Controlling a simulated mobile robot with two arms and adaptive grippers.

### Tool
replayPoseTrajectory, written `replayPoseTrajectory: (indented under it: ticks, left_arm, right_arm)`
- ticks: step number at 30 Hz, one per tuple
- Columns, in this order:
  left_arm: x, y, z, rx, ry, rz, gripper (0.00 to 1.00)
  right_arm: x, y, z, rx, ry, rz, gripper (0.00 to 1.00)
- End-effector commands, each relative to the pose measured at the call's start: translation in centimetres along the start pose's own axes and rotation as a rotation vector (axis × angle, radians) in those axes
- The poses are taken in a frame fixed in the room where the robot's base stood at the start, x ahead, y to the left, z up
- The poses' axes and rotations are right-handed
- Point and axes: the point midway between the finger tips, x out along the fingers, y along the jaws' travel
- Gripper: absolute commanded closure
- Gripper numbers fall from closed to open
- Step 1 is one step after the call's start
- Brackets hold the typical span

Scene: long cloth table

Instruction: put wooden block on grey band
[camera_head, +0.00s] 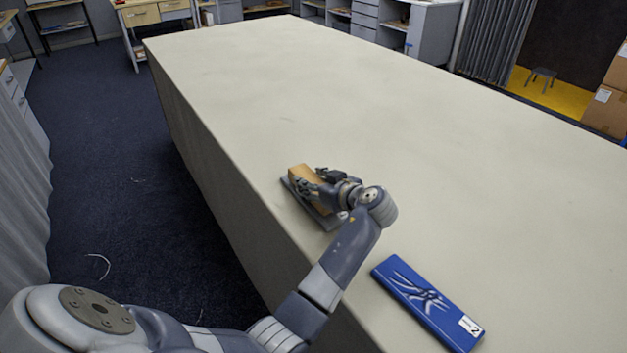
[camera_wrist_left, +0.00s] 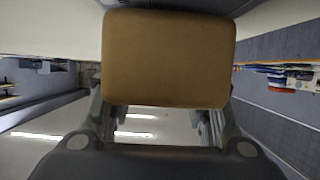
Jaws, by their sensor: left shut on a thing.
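The wooden block (camera_head: 304,173) is orange-brown and sits at the left edge of the table, over the grey band (camera_head: 325,219). My left gripper (camera_head: 318,183) is shut on the block, with its fingers on either side of it. In the left wrist view the block (camera_wrist_left: 168,58) fills the upper middle between the fingers. The grey band is a flat dark grey strip that shows at the block's left side and towards the near end. The gripper hides part of both. I cannot tell whether the block touches the band. My right gripper is not in view.
A blue flat box (camera_head: 428,300) with a white label lies on the table at the near right. The pale cloth table (camera_head: 350,90) is clear beyond the block and to its right. The table's left edge runs close beside the band.

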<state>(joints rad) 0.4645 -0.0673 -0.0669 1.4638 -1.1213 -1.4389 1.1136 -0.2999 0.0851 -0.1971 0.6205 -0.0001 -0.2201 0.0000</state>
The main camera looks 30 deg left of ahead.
Motion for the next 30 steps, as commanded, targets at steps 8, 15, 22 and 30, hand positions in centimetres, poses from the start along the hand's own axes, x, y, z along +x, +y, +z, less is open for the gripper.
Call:
replayPoseTrajectory:
  ticks: [8, 15, 22, 30]
  left_arm:
    - [0.10, 0.04, 0.19, -0.001, 0.003, 0.002, 0.86]
    - [0.21, 0.01, 0.51, -0.001, 0.001, 0.001, 0.34]
    - [0.21, 0.01, 0.51, 0.000, 0.001, 0.001, 0.34]
    - [0.15, 0.01, 0.04, 0.000, 0.001, 0.002, 0.34]
  right_arm:
    - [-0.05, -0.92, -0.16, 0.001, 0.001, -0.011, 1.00]
    - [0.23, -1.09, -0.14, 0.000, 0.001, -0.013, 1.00]
    - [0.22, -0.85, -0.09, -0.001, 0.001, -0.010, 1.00]
    - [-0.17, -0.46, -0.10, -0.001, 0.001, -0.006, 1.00]
